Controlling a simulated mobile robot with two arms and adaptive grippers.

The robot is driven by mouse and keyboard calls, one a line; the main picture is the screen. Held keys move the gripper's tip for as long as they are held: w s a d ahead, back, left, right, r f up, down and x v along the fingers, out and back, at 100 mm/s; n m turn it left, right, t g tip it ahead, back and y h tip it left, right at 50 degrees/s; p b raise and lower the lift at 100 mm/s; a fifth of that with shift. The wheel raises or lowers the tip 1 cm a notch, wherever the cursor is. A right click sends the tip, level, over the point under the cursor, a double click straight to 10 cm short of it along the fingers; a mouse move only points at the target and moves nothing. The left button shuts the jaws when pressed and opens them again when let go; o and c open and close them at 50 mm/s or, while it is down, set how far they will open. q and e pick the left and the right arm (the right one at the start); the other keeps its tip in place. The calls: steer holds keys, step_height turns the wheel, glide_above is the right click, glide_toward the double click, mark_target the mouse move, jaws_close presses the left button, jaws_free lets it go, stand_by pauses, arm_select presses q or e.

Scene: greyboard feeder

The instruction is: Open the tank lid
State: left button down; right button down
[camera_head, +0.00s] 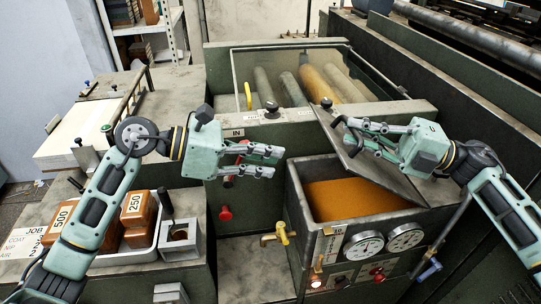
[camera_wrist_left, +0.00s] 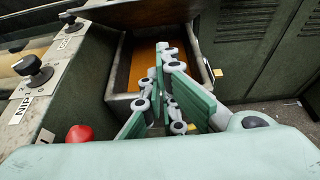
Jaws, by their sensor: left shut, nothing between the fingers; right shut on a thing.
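The tank (camera_head: 297,205) is a grey open-topped box with orange liquid (camera_head: 345,198) inside. Its dark flat lid (camera_head: 385,183) is tilted up over the tank's right and back part, leaving the left and front of the liquid uncovered. My right gripper (camera_head: 352,137) is shut on the lid near its raised upper edge; the exact contact is hard to make out. My left gripper (camera_head: 278,162) is shut and empty, left of the tank and apart from the lid. In the left wrist view its fingers (camera_wrist_left: 168,65) appear in front of the tank opening (camera_wrist_left: 120,70).
Behind is a roller bin (camera_head: 225,60) with black knobs. At left, orange weights (camera_head: 138,215) sit in a white tray (camera_head: 110,258). A red knob (camera_head: 225,213) stands below my left gripper.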

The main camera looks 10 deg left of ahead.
steer(key=shift+d, duration=0.1)
arm_select(q)
steer(key=w+d, duration=0.2)
steer(key=d, duration=0.6)
steer(key=shift+w+d+r, duration=0.35)
steer(key=shift+w+d, duration=0.05)
arm_select(e)
steer(key=shift+f, duration=0.1)
arm_select(q)
steer(key=shift+d+r, duration=0.25)
steer(key=shift+r, duration=0.25)
steer(key=shift+d+r, duration=0.2)
steer(key=shift+r, duration=0.25)
arm_select(e)
steer(key=shift+f, duration=0.1)
arm_select(q)
steer(key=shift+w, duration=0.1)
arm_select(e)
steer(key=c, duration=2.1)
jaws_free()
steer(key=shift+f, duration=0.1)
